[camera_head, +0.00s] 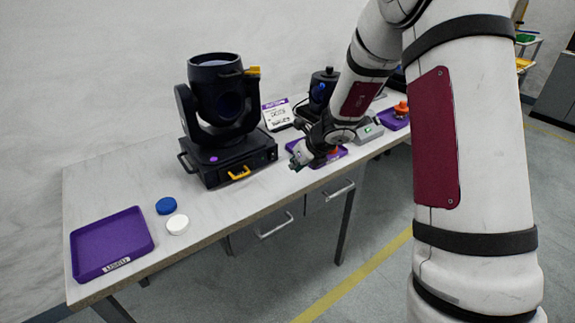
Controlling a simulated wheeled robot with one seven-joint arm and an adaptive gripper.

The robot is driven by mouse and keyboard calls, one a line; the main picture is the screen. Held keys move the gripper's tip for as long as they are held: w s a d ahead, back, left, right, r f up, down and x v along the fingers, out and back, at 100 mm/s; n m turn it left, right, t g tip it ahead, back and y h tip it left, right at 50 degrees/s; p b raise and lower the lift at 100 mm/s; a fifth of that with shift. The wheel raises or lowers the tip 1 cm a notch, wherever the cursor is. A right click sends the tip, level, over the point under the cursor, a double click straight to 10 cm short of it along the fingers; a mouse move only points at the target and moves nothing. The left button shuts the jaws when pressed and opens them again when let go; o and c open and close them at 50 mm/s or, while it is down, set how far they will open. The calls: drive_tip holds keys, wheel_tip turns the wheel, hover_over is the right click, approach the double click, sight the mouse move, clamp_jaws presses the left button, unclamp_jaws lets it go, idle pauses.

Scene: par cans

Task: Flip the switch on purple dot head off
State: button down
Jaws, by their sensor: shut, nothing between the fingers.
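The moving head with a purple dot (213,159) on its base stands on the bench at the left of centre. It is black, with a large round lens head held upright in a yoke (222,105) and a yellow handle (239,174) low on its front. Small details show on the right part of its front panel, but they are too small to tell which is a switch. My gripper (296,162) is just right of this base, above the bench, apart from it as far as I can tell. It is shut and holds nothing. My arm comes in from the right.
An empty purple tray (114,240), a blue disc (166,206) and a white disc (177,224) lie at the left of the bench. A white sign (277,114), another black fixture (324,86), a grey box (369,132) and purple trays (394,121) stand behind or beside my gripper.

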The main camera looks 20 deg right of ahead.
drive_tip(key=shift+s+d+r, duration=0.2)
drive_tip(key=shift+s+r, duration=0.3)
drive_tip(key=shift+s, duration=0.15)
drive_tip(key=shift+s+d+r, duration=0.2)
drive_tip(key=shift+s+r, duration=0.3)
drive_tip(key=shift+s, duration=0.15)
drive_tip(key=s+a+r+n+y+p, duration=0.1)
drive_tip(key=s+a+r+n+p, duration=0.1)
drive_tip(key=s+a+r+n, duration=0.45)
drive_tip(key=s+a+r+n+y+p, duration=0.1)
drive_tip(key=s+a+r+n, duration=0.3)
drive_tip(key=s+r+n, duration=0.6)
drive_tip(key=s+d+r+n+g+h+p, duration=0.1)
drive_tip(key=s+r+n, duration=0.3)
drive_tip(key=s+n, duration=0.4)
drive_tip(key=s+d+r+n+g+h+p, duration=0.1)
drive_tip(key=s+d+r+n+h+p, duration=0.1)
drive_tip(key=s+n, duration=0.6)
drive_tip(key=s+d+r+h, duration=0.1)
drive_tip(key=s+r, duration=0.1)
drive_tip(key=s, duration=0.4)
drive_tip(key=shift+s+d+g, duration=0.25)
drive_tip(key=shift+s+g, duration=0.15)
drive_tip(key=c, duration=2.3)
unclamp_jaws()
drive_tip(key=shift+r, duration=0.1)
